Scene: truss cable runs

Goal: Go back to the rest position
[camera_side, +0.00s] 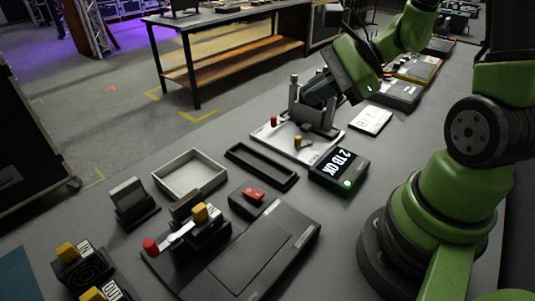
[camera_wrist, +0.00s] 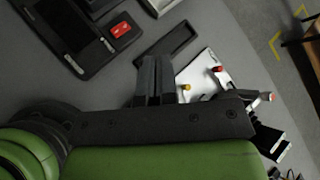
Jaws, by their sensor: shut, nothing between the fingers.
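My gripper (camera_side: 312,95) hangs over the bench in the side view, by a grey upright fixture on a white plate (camera_side: 268,133). I cannot tell whether it touches the fixture. In the wrist view, the dark fingers of my gripper (camera_wrist: 155,62) are together with nothing held between them. The white plate (camera_wrist: 216,72) lies beyond them, partly hidden by my gripper body. It carries a red knob and a yellow knob.
A black box with a lit display and green light (camera_side: 340,172) stands beside the plate. A black open tray (camera_side: 262,167), a pale open tray (camera_side: 190,176), and a dark panel unit (camera_side: 250,255) with a red switch (camera_side: 253,194) lie nearer. Grey bench surface is clear between them.

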